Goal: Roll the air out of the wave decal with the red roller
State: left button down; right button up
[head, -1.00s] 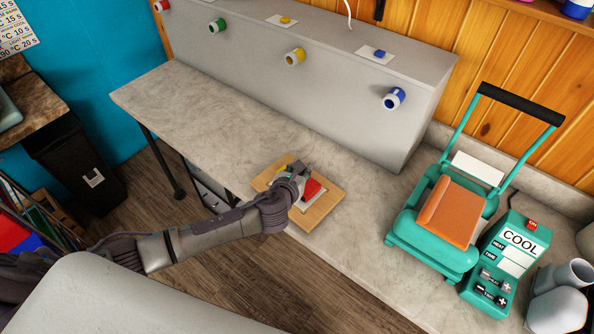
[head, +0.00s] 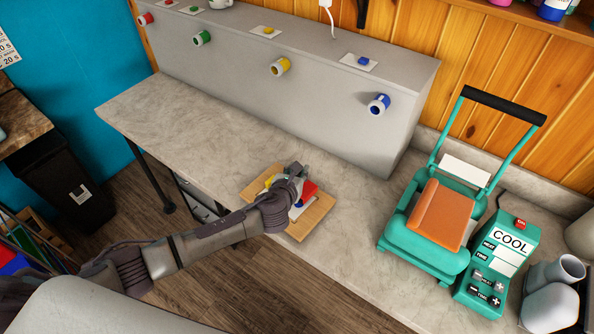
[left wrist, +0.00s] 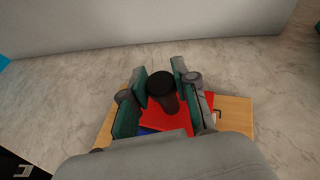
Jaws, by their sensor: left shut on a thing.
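My left gripper (head: 296,172) is over a wooden board (head: 312,222) on the grey worktop. In the left wrist view, my left gripper (left wrist: 163,92) has its teal fingers on either side of a black upright handle (left wrist: 161,86), shut on it. A flat red part (left wrist: 180,118) shows below the handle; it also shows in the head view (head: 309,189). I take these as the red roller, though its underside is hidden. Yellow (head: 269,182) and blue (head: 297,207) patches show on the board beside the gripper; the wave decal's outline is mostly hidden. My right gripper is out of view.
A teal heat press (head: 428,240) with an orange pad and a teal control box (head: 500,262) reading COOL stand to the right. A grey raised ledge (head: 300,75) with coloured rolls runs behind. The worktop (head: 170,115) left of the board is clear.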

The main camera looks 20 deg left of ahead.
pick_arm(q)
jog(key=shift+s, duration=0.1)
jog(key=shift+s+a+p, duration=0.35)
jog(key=shift+s+p, duration=0.15)
jog(key=shift+s, duration=0.25)
jog(key=shift+s+a+p, duration=0.35)
jog(key=shift+s+p, duration=0.1)
jog(key=shift+s, duration=0.25)
notch_tip(320, 180, up, 9)
jog(key=p, duration=0.6)
jog(key=shift+p, duration=0.35)
